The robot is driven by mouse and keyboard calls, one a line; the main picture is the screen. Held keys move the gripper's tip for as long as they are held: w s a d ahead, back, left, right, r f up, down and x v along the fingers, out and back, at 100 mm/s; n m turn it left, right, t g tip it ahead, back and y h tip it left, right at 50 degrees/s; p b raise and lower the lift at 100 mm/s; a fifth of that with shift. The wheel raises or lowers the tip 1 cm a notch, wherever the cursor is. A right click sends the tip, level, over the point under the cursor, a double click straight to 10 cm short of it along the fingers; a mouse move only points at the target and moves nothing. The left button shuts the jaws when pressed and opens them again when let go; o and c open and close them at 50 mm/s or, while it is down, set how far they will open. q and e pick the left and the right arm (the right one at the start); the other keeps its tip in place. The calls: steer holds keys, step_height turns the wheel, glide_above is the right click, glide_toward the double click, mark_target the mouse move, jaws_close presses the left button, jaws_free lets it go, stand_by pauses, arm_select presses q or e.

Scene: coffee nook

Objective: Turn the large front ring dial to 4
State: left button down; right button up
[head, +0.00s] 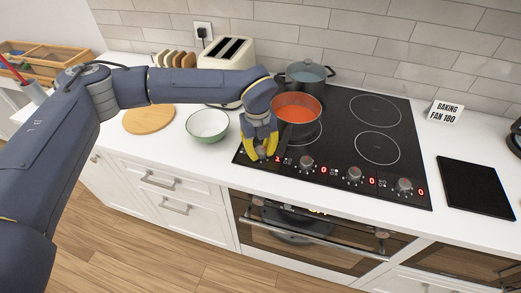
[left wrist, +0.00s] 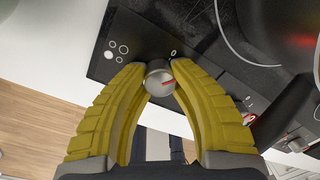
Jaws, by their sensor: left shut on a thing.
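The black cooktop (head: 345,100) has a row of grey knobs along its front edge, with red digits beside them. My left gripper (head: 262,152), with yellow fingers, is at the leftmost knob and hides it in the head view. White ring marks (left wrist: 116,50) are printed beside this knob. Its digit is too small to read surely. The other three knobs show 0. My right gripper is out of view.
A grey pot (head: 305,76) stands behind. A green-rimmed bowl (head: 207,125) and round board (head: 149,118) lie left. The oven handle (head: 310,238) is below.

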arm_select(q)
steer(key=m, duration=0.5)
steer(key=shift+s+f+m, duration=0.1)
steer(key=shift+s+m, duration=0.05)
steer(key=shift+m, duration=0.15)
steer(key=m, duration=0.6)
steer(key=shift+g, duration=0.3)
steer(key=m, duration=0.6)
steer(key=shift+a+m, duration=0.1)
steer(key=shift+m, duration=0.2)
steer(key=m, duration=0.5)
steer(key=shift+m+y, duration=0.3)
steer(key=shift+y, duration=0.1)
steer(key=shift+w+m, duration=0.2)
steer(key=shift+m, duration=0.1)
steer(key=c, duration=1)
jaws_free()
steer(key=shift+o, duration=0.2)
